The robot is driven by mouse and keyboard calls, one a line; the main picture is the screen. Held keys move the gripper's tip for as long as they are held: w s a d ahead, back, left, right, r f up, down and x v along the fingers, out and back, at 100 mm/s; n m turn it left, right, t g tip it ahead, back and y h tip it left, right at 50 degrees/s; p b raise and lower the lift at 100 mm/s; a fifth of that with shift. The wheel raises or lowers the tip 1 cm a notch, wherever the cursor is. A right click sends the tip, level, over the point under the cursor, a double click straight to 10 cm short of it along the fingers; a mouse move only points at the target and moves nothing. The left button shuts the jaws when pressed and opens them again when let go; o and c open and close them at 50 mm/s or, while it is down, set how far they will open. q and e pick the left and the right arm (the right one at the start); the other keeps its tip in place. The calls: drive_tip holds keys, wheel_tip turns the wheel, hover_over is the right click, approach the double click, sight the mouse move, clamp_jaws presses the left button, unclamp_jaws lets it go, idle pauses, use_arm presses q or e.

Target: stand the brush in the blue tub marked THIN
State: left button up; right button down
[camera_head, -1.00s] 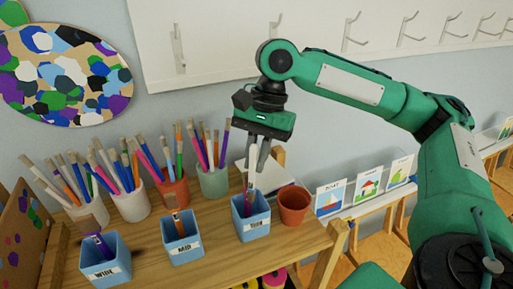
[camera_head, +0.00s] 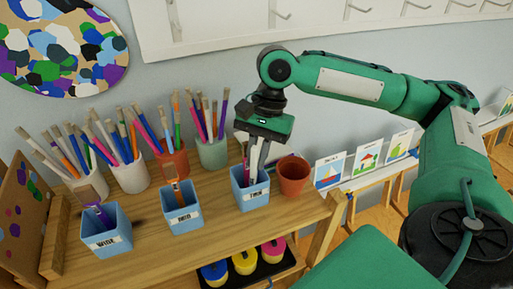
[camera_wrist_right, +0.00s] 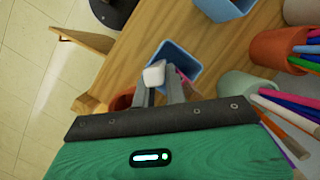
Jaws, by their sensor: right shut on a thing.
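The blue tub marked THIN (camera_head: 254,198) stands on the wooden shelf top, the rightmost of three blue tubs. My right gripper (camera_head: 255,168) points down over it, shut on a pale white brush (camera_head: 253,163). The brush looks near upright, and its lower part is hidden behind the tub's front wall. In the right wrist view, the brush's white end (camera_wrist_right: 154,74) shows between the fingers, in front of the tub (camera_wrist_right: 180,58). A pinkish thing shows in or behind the tub there; I cannot tell which. My left gripper is out of view.
A terracotta pot (camera_head: 293,175) stands close to the right of the THIN tub. The MID tub (camera_head: 182,217) and WIDE tub (camera_head: 107,241) stand left, each holding a brush. Several full brush pots line the back, including a green one (camera_head: 212,153). Paint pots sit below.

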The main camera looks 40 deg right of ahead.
drive_tip(key=shift+s+f, duration=0.1)
drive_tip(key=shift+f, duration=0.15)
drive_tip(key=c, duration=1.4)
unclamp_jaws()
drive_tip(key=shift+o, duration=0.2)
drive_tip(key=b+v, duration=0.3)
drive_tip(key=v, duration=1)
drive_tip(key=shift+d+r, duration=0.15)
drive_tip(key=shift+r, duration=0.2)
